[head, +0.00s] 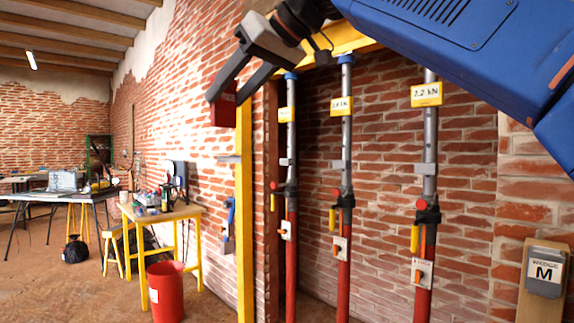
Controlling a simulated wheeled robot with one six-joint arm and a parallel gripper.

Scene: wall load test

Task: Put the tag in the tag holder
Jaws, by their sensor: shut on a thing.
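My gripper (222,93) is at the upper middle, pointing down and left, with its fingers shut on a dark red tag (222,113). The tag hangs in front of the brick wall, left of the yellow post (244,210). Below it, a small grey bracket (230,158) sticks out near the post, apart from the tag. Similar grey pieces sit on the left prop (285,162), the middle prop (337,167) and the right prop (431,169). I cannot tell which of these is the tag holder.
The upright props stand in a brick recess under a yellow beam (345,38), with yellow load labels, one reading 2.2 kN (426,94). A red bin (166,292) stands by a cluttered yellow-legged table (180,213).

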